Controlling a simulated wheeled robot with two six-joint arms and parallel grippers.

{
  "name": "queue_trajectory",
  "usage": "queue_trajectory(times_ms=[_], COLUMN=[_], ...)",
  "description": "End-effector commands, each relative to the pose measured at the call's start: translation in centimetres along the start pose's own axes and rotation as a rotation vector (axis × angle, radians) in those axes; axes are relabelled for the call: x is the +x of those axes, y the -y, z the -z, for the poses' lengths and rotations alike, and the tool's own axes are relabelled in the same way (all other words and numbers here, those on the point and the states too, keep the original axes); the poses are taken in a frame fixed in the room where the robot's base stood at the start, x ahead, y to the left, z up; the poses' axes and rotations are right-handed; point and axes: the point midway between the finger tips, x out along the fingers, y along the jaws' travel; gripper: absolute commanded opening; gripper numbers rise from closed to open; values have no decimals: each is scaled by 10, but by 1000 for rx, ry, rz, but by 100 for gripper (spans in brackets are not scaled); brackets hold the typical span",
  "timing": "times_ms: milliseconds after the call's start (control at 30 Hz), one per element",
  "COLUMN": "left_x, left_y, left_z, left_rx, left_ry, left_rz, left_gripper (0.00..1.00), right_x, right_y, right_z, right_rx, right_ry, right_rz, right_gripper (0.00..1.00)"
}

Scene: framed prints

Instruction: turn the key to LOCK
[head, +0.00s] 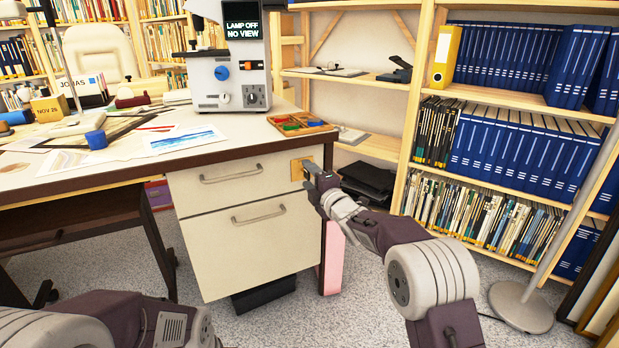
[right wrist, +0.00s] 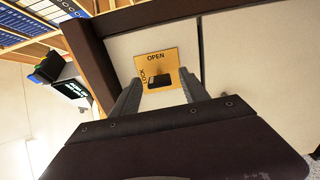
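The yellow lock plate (head: 297,169) is on the front of the desk's upper drawer, at its right end. In the right wrist view the plate (right wrist: 151,64) reads OPEN along its top and LOCK down its left side. A dark key (right wrist: 160,82) stands out from its middle, its handle lying roughly crosswise in this view. My right gripper (head: 312,172) is at the plate; its fingers (right wrist: 162,98) stand apart on either side of the key, with gaps showing, so it looks open. In the head view the gripper hides the key. My left gripper is out of view; only my left arm shows.
The desk (head: 240,145) carries a grey instrument (head: 228,55) reading LAMP OFF NO VIEW, and a tray of coloured pieces (head: 298,124) near the right corner. A lower drawer (head: 252,240) sits below. Shelves (head: 500,98) and a lamp base (head: 520,305) stand at right.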

Motion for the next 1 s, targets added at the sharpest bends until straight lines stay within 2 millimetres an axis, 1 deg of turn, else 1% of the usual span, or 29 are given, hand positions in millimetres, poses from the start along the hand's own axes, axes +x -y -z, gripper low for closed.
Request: queue_trajectory(times_ms=[167, 267, 367, 600, 700, 833, 1000], left_x=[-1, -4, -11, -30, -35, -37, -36], left_y=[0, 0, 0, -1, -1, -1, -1], left_z=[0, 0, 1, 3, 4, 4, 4], left_rx=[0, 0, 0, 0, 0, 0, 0], left_ry=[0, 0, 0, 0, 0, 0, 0], left_rz=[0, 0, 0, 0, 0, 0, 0], left_gripper=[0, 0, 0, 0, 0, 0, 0], right_x=[-1, -8, -22, -66, -80, -90, -91], right_y=[0, -2, -4, -4, -3, -1, 0], right_z=[0, 0, 0, 0, -1, 0, 0], right_rx=[1, 2, 1, 1, 1, 0, 0], right_ry=[0, 1, 0, 1, 1, 1, 0], right_rz=[0, 1, 1, 2, 2, 0, 0], right_gripper=[53, 53, 53, 53, 53, 53, 53])
